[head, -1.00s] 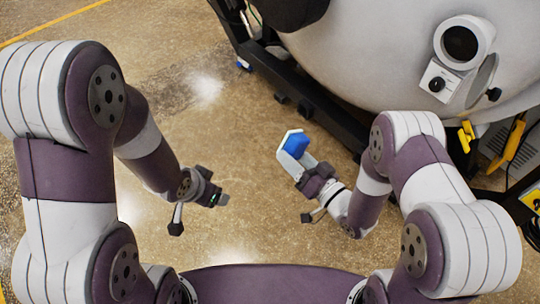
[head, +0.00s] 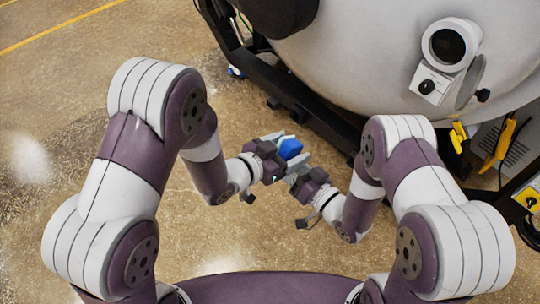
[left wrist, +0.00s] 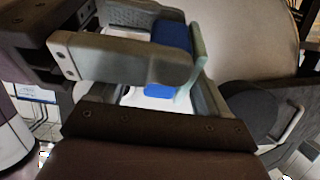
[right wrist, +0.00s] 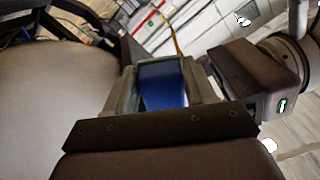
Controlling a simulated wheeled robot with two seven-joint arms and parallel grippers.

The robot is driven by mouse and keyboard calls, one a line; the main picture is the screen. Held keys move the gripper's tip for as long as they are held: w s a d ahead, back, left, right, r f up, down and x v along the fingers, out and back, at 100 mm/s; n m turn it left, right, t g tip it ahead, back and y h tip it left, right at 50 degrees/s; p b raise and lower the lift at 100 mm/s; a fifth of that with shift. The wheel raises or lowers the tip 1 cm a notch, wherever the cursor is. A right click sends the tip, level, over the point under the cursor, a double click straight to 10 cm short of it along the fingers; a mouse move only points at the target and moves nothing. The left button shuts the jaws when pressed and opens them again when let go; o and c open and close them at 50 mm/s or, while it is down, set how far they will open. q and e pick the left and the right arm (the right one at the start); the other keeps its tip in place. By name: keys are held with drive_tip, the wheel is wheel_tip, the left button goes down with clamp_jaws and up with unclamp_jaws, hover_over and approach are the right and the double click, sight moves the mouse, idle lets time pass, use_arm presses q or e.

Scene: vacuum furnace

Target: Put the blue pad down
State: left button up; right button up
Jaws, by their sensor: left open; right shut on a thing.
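The blue pad (head: 290,148) is held up in front of me, between my two grippers. It has a pale green-white backing, seen edge-on in the left wrist view. My right gripper (head: 296,174) is shut on it; in the right wrist view the blue pad (right wrist: 163,85) lies between the fingers. My left gripper (head: 276,143) is open close by the pad. In the left wrist view the blue pad (left wrist: 170,48) appears between the open left fingers; I cannot tell whether they touch it. The fingers hide part of the pad.
A large pale furnace vessel (head: 375,60) on a black frame (head: 318,110) stands just beyond the grippers. A yellow-handled fitting (head: 498,143) is at the right. The brown floor (head: 100,75) at the left is clear.

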use_arm(q)
drive_tip(key=shift+x, duration=0.75)
drive_tip(key=shift+c, duration=0.2)
drive_tip(key=c, duration=1.1)
drive_tip(key=shift+o, duration=0.2)
use_arm(e)
drive_tip(key=o, duration=1)
